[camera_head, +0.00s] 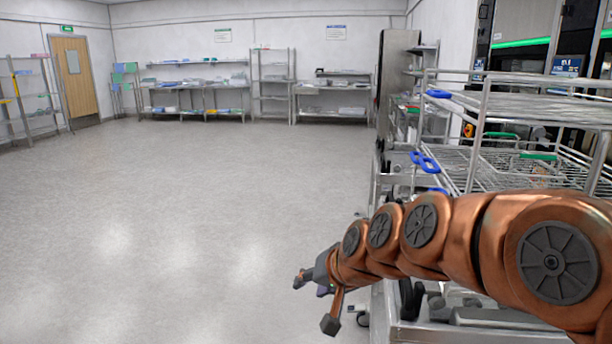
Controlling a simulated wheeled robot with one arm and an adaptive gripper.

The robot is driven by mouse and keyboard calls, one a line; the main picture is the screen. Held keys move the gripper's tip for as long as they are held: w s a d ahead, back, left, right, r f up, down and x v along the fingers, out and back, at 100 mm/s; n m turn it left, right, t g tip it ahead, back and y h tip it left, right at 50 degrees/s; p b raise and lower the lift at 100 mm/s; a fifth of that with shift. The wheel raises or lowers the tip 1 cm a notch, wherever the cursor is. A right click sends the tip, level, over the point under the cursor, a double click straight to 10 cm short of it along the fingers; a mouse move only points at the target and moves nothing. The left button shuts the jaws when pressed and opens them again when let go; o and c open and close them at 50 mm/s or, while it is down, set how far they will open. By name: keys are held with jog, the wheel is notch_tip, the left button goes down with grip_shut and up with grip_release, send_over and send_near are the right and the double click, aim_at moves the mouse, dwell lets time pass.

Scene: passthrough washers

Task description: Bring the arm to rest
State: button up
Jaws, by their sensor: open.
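My copper-coloured arm (440,238) reaches in from the right edge and stretches toward the lower middle of the picture. My gripper (315,300) is at its end, low over the pale floor. Its fingers are spread apart and open, with nothing seen between them. Part of the gripper is hidden behind the arm's last links.
A wire-rack trolley (474,150) with blue handles stands close behind my arm on the right. A wide grey floor (170,220) lies clear at left and centre. Shelves (200,95) line the far wall, and a wooden door (75,75) is at far left.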

jog(key=s+d+f+g+h, duration=0.25)
jog(key=s+d, duration=0.35)
jog(key=s, duration=0.5)
jog(key=s+d+f+n+g+h, duration=0.1)
jog(key=s+d+f+g, duration=0.35)
jog(key=s, duration=0.65)
jog(key=s+d+f+g+h, duration=0.25)
jog(key=s+d, duration=0.35)
jog(key=s, duration=0.5)
notch_tip(320, 180, up, 12)
jog(key=y+p, duration=0.1)
jog(key=p, duration=1.1)
jog(key=shift+w+d+r+t, duration=0.15)
jog(key=shift+w+r+t, duration=0.05)
jog(key=shift+w+t, duration=0.25)
jog(key=shift+s, duration=0.1)
